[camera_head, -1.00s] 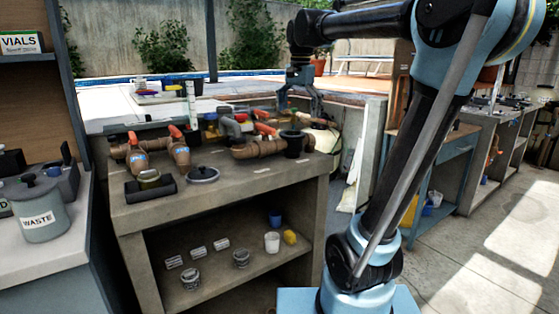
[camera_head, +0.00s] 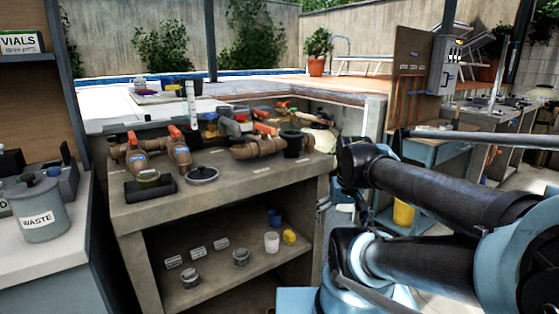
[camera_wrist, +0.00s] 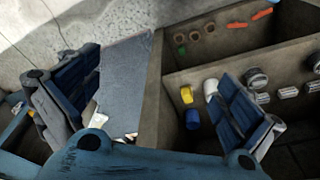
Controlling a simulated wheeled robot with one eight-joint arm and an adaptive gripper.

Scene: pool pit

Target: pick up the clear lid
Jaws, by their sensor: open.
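A round lid (camera_head: 202,174) with a dark rim and a knob lies flat on the concrete counter (camera_head: 240,181), near its front edge. It looks like the clear lid, but its clearness is hard to judge at this size. I cannot make it out in the wrist view. My gripper (camera_wrist: 155,105) is open and empty, its two fingers wide apart in the wrist view. In the head view it is largely hidden behind my arm, low beside the counter's right end, well away from the lid.
Brown pipes (camera_head: 258,148) with red-handled valves fill the counter's back. A dark block with a round fitting (camera_head: 149,180) stands left of the lid. The lower shelf holds a white cup (camera_head: 272,242), a yellow cup (camera_head: 289,237), a blue cup (camera_head: 274,217) and small jars.

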